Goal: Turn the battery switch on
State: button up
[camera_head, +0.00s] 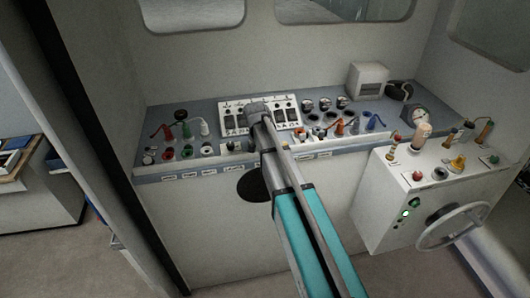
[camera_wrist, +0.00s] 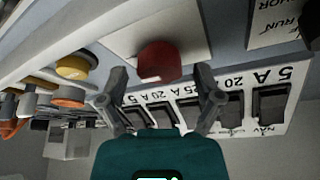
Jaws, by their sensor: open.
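In the wrist view, my gripper (camera_wrist: 160,78) is open, with one finger on each side and nothing held. A red knob (camera_wrist: 158,60) on a pale plate shows in the gap beyond the fingertips. It looks like the battery switch, but I see no label on it that says so. I cannot tell whether the fingers touch it or which way it is turned. In the head view, my arm reaches over the console (camera_head: 185,122) to the front of the breaker panel (camera_head: 284,117). The arm hides the spot below my wrist, and the fingers are not clear there.
In the wrist view, black rocker switches (camera_wrist: 270,103) marked in amps sit close by the fingers. A yellow knob (camera_wrist: 72,67) is to the left. In the head view, levers stand on both sides of my arm, and a white cabinet (camera_head: 400,222) with a handwheel (camera_head: 452,224) is at the right.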

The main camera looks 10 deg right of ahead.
jog(key=shift+n, duration=0.6)
